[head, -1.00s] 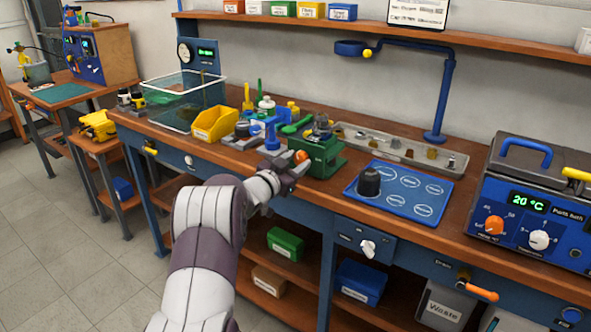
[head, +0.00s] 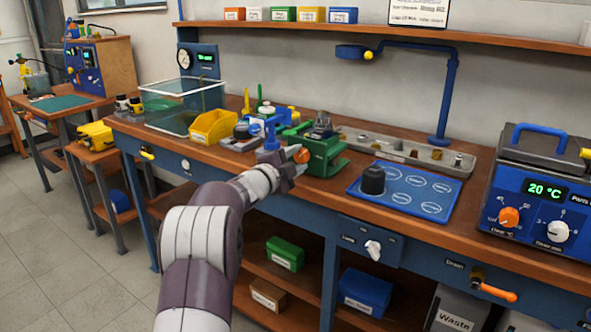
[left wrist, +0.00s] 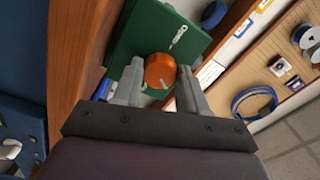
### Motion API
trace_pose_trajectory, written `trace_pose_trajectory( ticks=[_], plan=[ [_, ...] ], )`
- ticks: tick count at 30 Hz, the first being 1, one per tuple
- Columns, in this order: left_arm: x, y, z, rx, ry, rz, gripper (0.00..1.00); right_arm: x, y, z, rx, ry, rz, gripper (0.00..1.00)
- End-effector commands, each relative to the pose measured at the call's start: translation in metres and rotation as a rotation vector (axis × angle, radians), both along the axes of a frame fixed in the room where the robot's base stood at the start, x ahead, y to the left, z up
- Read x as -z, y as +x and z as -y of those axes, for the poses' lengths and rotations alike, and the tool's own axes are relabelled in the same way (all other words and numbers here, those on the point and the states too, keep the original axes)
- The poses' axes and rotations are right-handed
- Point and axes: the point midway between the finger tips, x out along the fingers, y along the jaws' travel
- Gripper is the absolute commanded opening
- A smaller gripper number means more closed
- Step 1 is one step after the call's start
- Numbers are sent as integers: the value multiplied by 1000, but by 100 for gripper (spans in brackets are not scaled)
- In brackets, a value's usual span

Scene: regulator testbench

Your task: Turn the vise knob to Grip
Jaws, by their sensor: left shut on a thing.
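The vise (head: 324,153) is a green block near the front edge of the workbench, with a dark part on top. Its orange knob (head: 302,155) faces the front left. In the left wrist view the knob (left wrist: 160,71) shows a pale pointer mark, and a white wrench-shaped symbol (left wrist: 180,35) is on the green face (left wrist: 140,32). My left gripper (head: 296,164) is at the knob, with one finger on each side, shut on it. In the left wrist view the fingers (left wrist: 160,82) flank the knob. Part of the knob's rim is hidden by the fingers. My right gripper is not seen.
A blue mat (head: 411,201) with a black knob-like piece lies right of the vise. A yellow bin (head: 214,126) and a clear tank (head: 166,124) stand to the left. A metal tray (head: 400,152) lies behind. The heated bath (head: 545,190) stands at far right.

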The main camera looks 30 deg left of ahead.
Motion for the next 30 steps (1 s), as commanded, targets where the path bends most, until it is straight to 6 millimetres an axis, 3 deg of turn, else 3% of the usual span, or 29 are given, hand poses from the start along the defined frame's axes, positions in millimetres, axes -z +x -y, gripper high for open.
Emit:
trace_pose_trajectory(
  ticks=[1, 15, 30],
  plan=[
    [6, 0, 0, 1, 42, 1, 11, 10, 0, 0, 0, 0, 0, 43],
    [6, 0, 0, 1, 486, 36, 11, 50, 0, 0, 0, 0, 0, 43],
    [3, 0, 0, 2, 847, 65, 11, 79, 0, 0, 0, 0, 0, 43]
  ],
)
